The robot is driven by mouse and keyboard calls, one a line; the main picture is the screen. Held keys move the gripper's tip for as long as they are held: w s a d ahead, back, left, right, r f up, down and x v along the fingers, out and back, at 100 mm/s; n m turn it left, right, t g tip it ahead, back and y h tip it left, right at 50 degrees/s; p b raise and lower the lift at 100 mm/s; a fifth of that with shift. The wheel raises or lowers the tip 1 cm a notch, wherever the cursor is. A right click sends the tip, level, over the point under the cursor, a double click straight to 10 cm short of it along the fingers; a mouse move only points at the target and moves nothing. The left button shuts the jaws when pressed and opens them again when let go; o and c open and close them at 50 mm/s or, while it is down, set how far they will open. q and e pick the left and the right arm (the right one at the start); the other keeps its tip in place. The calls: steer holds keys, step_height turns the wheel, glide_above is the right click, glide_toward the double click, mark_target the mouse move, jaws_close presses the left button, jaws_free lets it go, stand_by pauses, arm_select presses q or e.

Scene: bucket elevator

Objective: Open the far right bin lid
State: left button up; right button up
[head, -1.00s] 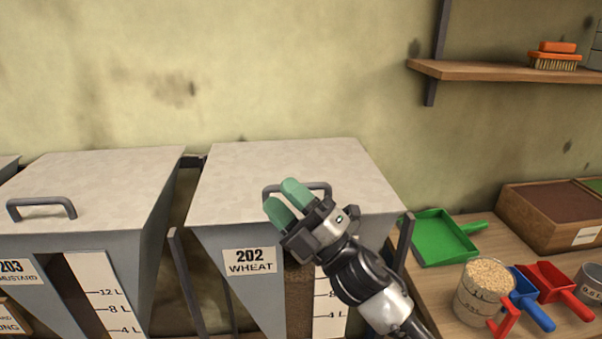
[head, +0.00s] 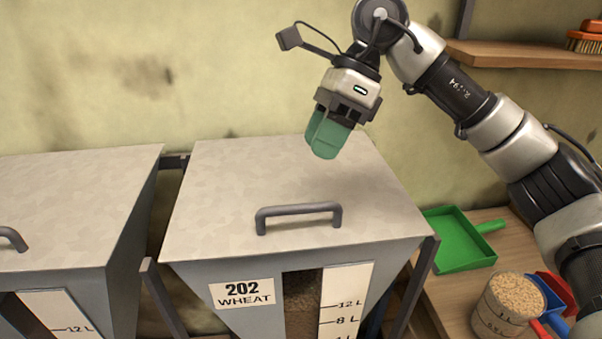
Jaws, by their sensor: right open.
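The far right bin (head: 242,294), labelled 202 WHEAT, stands in the middle of the head view. Its flat grey lid (head: 225,190) is closed. A dark bar handle (head: 298,213) stands near the lid's front edge. My right gripper (head: 324,148) is above the back part of the lid, fingers pointing down, behind and above the handle and apart from it. It is open and empty; its green fingers overlap in this view. My left gripper is not in view.
A neighbouring bin (head: 70,205) with a closed lid stands to the left. On the wooden table at right are a green dustpan (head: 458,240) and a container of grain (head: 508,305). A wall shelf (head: 525,53) holding a brush (head: 584,38) is at upper right.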

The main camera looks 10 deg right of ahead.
mark_target(304, 204)
steer(key=shift+h, duration=0.4)
steer(key=x, duration=0.2)
steer(key=p+x, duration=0.1)
steer(key=x, duration=0.2)
steer(key=d+p+x, duration=0.1)
steer(key=x, duration=0.2)
steer(key=shift+f, duration=0.3)
steer(key=shift+s+a+f, duration=0.2)
steer(key=shift+f, duration=0.2)
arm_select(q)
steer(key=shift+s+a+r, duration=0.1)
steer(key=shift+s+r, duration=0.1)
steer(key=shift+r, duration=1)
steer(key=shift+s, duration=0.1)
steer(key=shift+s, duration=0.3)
arm_select(e)
jaws_close()
